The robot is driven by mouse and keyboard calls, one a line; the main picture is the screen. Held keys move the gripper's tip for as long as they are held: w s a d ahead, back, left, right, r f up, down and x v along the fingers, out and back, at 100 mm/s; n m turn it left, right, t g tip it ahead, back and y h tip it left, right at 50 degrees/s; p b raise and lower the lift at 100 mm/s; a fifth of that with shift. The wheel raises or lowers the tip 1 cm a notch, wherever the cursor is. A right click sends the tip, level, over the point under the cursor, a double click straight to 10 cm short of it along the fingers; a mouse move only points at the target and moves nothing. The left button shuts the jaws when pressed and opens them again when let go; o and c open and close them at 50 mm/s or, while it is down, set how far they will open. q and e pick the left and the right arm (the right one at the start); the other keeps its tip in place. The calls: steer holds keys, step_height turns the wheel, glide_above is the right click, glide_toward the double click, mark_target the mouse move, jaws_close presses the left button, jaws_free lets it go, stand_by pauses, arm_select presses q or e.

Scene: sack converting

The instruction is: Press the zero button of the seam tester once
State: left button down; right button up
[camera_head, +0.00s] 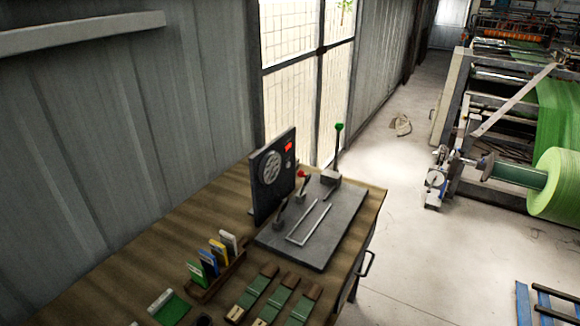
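What looks like the seam tester stands on the wooden bench. It has a dark upright panel (262,205) with a round pale dial (271,167) and a small red patch (289,147). In front of the panel is a grey base plate (325,240) with a pale rectangular frame on it. A short lever with a red knob (303,174) and a taller lever with a green knob (339,127) rise from the plate. The zero button is too small to make out for certain. Neither of my grippers is in view.
The wooden bench (190,235) stands against a corrugated wall. On it are a rack (212,280) with several coloured cards, green strips (253,292) and a green piece (170,308) at the front left. Open floor lies to the right, then a machine with a green roll (558,185).

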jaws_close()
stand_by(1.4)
